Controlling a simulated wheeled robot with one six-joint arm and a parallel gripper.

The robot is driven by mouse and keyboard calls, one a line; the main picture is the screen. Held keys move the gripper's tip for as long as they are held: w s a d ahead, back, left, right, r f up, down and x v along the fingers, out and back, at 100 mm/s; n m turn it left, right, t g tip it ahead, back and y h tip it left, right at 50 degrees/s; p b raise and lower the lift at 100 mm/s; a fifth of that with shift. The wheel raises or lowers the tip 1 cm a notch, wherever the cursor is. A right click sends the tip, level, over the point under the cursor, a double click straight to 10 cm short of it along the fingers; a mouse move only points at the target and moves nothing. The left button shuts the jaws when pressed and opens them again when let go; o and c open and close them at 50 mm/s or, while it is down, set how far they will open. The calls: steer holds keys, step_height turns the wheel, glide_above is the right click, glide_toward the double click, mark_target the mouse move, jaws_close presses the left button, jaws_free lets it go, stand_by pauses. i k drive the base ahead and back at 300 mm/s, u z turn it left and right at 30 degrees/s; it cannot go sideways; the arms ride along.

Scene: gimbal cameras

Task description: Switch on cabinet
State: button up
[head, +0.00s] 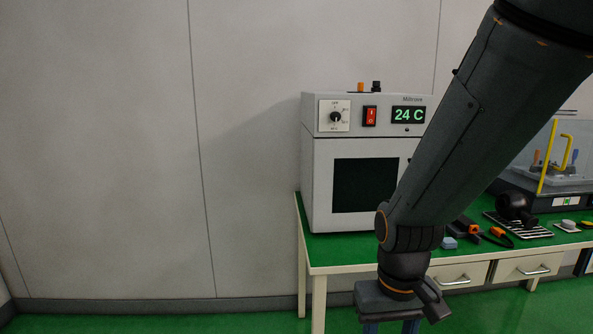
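The cabinet (318,190) is a light grey box with a dark window (362,185), standing at the left end of a green-topped bench. Its top panel carries a round dial (335,117), a red rocker switch (370,115) and a display (407,115) lit with "24 C". Which way the rocker is pressed is too small to tell. My arm crosses in front of the cabinet's right side. My gripper (390,326) points down in front of the bench, below and apart from the switch. Its fingertips are cut off by the bottom edge, so its opening is unclear.
The bench (345,248) has drawers with metal handles (533,271). To the right lie a grey block (449,243), dark and orange tools (497,235) and a clear-walled apparatus (550,185) with a yellow handle. The floor and wall at left are clear.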

mark_target(371, 113)
steer(key=k, duration=0.65)
steer(key=z, duration=0.65)
steer(key=i, duration=1.1)
steer(key=u, duration=0.65)
